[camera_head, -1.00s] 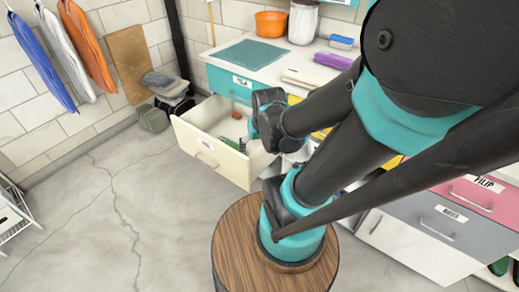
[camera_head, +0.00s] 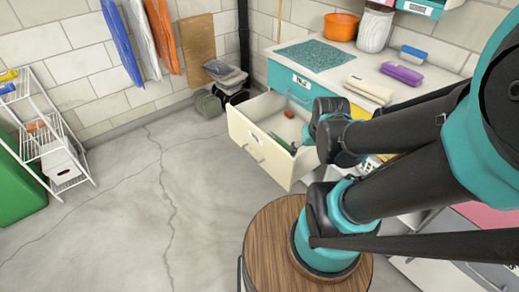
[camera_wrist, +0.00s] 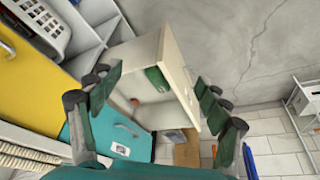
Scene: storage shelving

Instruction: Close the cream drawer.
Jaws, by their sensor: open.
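The cream drawer (camera_head: 254,147) stands pulled out from the shelving in the head view. A small reddish thing and a green thing lie inside. My arm crosses in front of its right end and hides part of it. In the wrist view, the drawer's cream front panel (camera_wrist: 180,75) and its inside show between my fingers. My gripper (camera_wrist: 156,88) is open and empty, with dark green finger pads on either side of the drawer in the picture. I cannot tell how far the fingers are from it. The head view does not clearly show the fingertips.
A round wooden top (camera_head: 270,235) is close in front. A white rack (camera_head: 62,150) stands left. The concrete floor between is clear.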

